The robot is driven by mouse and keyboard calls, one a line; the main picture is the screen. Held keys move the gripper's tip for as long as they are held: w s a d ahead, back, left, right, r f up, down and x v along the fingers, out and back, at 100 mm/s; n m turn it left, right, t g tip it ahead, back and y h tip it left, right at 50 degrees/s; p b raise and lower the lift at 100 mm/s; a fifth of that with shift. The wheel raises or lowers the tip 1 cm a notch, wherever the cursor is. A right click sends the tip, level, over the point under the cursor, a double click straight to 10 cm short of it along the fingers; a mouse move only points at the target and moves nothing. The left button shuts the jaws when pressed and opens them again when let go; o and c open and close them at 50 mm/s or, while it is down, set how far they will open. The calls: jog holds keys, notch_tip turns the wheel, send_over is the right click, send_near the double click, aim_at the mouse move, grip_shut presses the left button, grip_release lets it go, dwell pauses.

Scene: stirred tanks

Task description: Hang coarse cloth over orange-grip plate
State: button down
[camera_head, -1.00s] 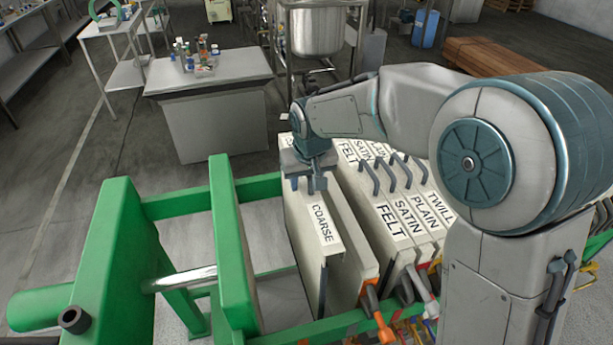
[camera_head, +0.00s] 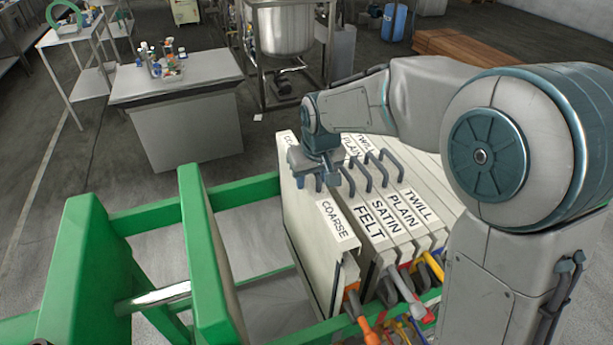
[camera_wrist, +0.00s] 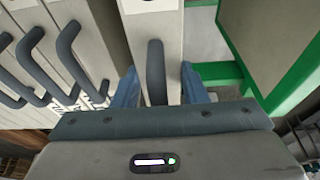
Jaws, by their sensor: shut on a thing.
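The coarse cloth (camera_head: 309,225) is a pale, stiff-looking panel labelled COARSE, upright at the left end of the row. My gripper (camera_head: 327,181) is shut on its dark top handle; the wrist view shows the handle (camera_wrist: 155,72) between my blue fingers (camera_wrist: 158,95). The orange-grip plate shows by its orange grip (camera_head: 357,305) below the cloth's near end. The plate's top is hidden, and the cloth appears to sit over it. I cannot tell how far down the cloth rests.
Cloths labelled FELT (camera_head: 371,222), SATIN, PLAIN and TWILL stand close on the right, with dark handles on top. A green frame (camera_head: 207,255) has an upright plate on the left, with a wide gap before the coarse cloth. A grey cabinet (camera_head: 185,125) stands behind.

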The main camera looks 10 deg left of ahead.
jog(key=shift+f+b, duration=1.45)
jog(key=shift+f, duration=0.6)
jog(key=c, duration=0.8)
grip_release()
jog(key=shift+s, duration=0.1)
jog(key=b+v, duration=0.1)
jog(key=v, duration=1.2)
jog(key=shift+r, duration=0.25)
jog(key=shift+s+d+r, duration=0.15)
jog(key=shift+d, duration=0.1)
jog(key=s+d+f+m+h, duration=0.1)
jog(key=s+d+f+m, duration=0.2)
jog(key=s+d+f, duration=0.2)
jog(key=s+d+f+m, duration=0.3)
jog(key=s+d, duration=0.9)
jog(key=d, duration=0.5)
jog(key=shift+d+f+h, duration=0.4)
jog(key=shift+f, duration=0.45)
